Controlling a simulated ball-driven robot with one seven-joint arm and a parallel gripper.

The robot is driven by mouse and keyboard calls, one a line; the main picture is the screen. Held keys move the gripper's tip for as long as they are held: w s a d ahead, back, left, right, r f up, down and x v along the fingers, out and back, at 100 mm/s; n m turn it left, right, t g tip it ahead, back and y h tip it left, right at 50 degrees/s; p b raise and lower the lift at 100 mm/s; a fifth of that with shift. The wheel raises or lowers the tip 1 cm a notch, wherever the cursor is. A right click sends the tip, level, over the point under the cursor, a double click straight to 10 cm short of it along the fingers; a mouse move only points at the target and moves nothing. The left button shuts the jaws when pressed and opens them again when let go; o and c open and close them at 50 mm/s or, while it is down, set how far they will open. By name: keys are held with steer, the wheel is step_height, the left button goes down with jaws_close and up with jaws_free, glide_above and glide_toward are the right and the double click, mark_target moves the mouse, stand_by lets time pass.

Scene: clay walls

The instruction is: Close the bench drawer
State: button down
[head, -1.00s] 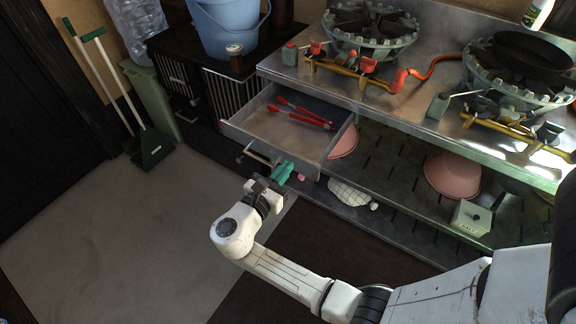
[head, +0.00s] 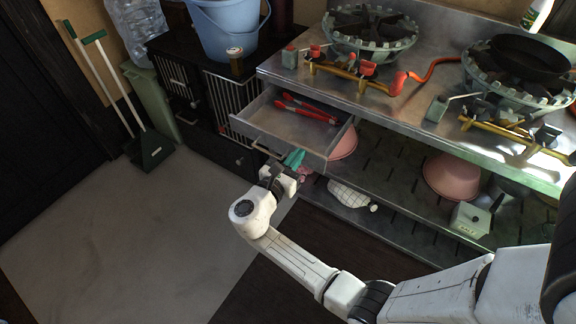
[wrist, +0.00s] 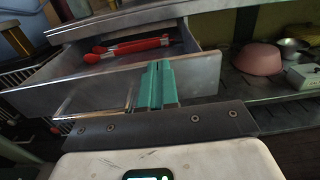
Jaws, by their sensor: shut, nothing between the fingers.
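The bench drawer (head: 303,151) is a grey metal drawer under the steel bench top, and it stands partly pulled out. Red tongs (head: 305,109) lie inside it. Its bar handle (head: 266,151) is on the front panel. My gripper (head: 293,158) has green fingers, shut and empty, at the right part of the drawer front. In the wrist view the fingers (wrist: 157,86) point at the front panel (wrist: 200,75), right of the handle (wrist: 92,100). They look to be touching or very near the panel; I cannot tell which.
The steel bench (head: 400,105) carries two gas burners, one with a black pan (head: 530,57). Pink bowls (head: 452,176) and a pale box (head: 470,217) are on the lower shelf. A dark cabinet (head: 240,118) stands left of the drawer. The grey floor at left is clear.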

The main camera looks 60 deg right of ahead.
mark_target(324, 134)
steer(key=d+b, duration=0.1)
steer(key=d, duration=0.7)
steer(key=d+b, duration=0.1)
steer(key=d, duration=0.7)
steer(key=shift+w+d+f, duration=0.1)
steer(key=shift+w+d, duration=0.1)
steer(key=shift+d, duration=0.15)
steer(key=shift+w+d+b, duration=0.1)
steer(key=shift+d+b, duration=0.2)
steer(key=shift+d, duration=0.4)
steer(key=shift+a, duration=0.1)
